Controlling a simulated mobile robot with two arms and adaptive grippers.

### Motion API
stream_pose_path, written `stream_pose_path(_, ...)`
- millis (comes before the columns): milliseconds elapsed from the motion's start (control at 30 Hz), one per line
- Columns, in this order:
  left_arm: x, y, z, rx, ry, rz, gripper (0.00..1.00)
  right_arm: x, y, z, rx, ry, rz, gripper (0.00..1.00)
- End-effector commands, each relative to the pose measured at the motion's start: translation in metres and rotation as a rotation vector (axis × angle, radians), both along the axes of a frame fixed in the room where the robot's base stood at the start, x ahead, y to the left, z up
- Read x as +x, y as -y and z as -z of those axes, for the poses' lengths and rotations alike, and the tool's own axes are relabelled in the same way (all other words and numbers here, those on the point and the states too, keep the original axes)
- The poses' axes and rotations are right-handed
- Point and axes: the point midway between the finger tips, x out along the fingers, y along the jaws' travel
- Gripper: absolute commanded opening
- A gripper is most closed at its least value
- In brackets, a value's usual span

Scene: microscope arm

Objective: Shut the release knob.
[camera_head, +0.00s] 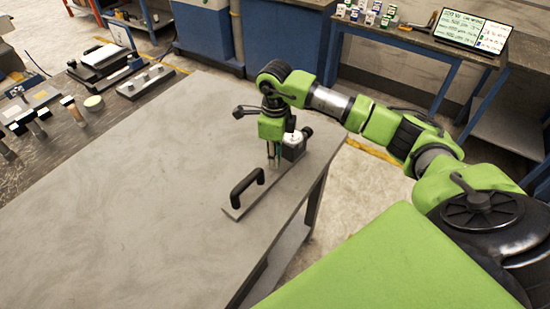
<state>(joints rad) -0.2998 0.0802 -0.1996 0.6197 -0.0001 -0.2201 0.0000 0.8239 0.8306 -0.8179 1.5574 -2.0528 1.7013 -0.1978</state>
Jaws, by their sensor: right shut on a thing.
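A flat grey plate (232,212) lies near the right edge of the table, with a black bar handle (246,186) at its near end. At its far end stands a dark block (293,152) with a white round part (292,138) and a small black knob-like part (306,131). I cannot tell for sure which part is the release knob. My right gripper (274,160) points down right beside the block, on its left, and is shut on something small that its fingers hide. My left gripper is not in view.
The grey table (120,205) is bare across its middle and left. Several tools and a tray lie on a bench (60,140) at the upper left. A blue-legged bench (400,35) with small boxes and a screen (472,31) stands behind.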

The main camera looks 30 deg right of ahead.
Motion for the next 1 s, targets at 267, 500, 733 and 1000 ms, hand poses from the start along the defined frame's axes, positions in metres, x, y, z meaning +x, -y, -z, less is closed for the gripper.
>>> stream_pose_path(267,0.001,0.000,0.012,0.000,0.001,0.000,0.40,0.000,0.001,0.001,-0.001,0.002,0.262,0.00)
stream_pose_path(500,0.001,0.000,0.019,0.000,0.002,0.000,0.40,0.001,0.001,0.001,0.000,0.003,0.490,0.00)
stream_pose_path(733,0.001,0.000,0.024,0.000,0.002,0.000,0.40,0.001,0.000,0.000,0.001,0.003,0.708,0.00)
stream_pose_path(1000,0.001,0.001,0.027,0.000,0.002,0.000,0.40,0.001,0.000,0.000,0.000,0.002,0.944,0.00)
